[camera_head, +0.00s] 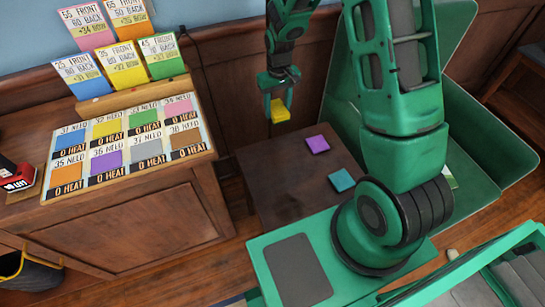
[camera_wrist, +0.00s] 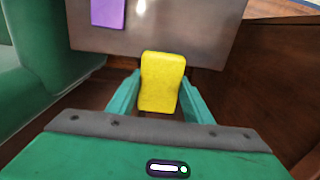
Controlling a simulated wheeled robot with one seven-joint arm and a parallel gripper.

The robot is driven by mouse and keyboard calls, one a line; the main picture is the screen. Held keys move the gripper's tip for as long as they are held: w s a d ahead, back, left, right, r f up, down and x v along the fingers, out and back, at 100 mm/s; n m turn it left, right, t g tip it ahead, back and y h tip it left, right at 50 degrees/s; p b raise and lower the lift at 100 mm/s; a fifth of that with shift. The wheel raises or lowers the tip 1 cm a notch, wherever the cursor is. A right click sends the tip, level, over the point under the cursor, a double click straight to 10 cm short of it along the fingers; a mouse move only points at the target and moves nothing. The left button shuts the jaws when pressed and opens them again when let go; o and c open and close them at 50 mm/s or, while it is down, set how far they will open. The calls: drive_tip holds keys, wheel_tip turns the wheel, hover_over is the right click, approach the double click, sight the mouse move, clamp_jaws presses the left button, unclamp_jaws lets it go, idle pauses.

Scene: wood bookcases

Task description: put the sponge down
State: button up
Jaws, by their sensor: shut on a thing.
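A yellow sponge (camera_head: 279,110) is held in my gripper (camera_head: 279,98), raised in the air near the far left edge of a low dark wood table (camera_head: 265,185). In the wrist view the yellow sponge (camera_wrist: 162,80) stands between the two green fingers of my gripper (camera_wrist: 157,95), with the table's bare top (camera_wrist: 200,30) beyond it. The fingers are shut on the sponge.
A purple block (camera_head: 318,144) and a teal block (camera_head: 341,180) lie on the low table. The table's left side is bare. A wood cabinet (camera_head: 130,225) with a board of coloured cards (camera_head: 127,143) stands to the left. A green seat (camera_head: 485,130) is at the right.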

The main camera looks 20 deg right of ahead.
drive_tip(key=s+a+f+n, duration=0.2)
drive_tip(key=s+a+n, duration=1)
drive_tip(key=a+n, duration=0.55)
hover_over(270, 159)
drive_tip(key=shift+n, duration=0.25)
wheel_tip(270, 159, down, 6)
drive_tip(key=shift+f, duration=0.2)
drive_tip(key=shift+d+f, duration=0.1)
drive_tip(key=shift+f, duration=1.9)
drive_tip(key=o, duration=1)
drive_tip(key=shift+w+f, duration=0.1)
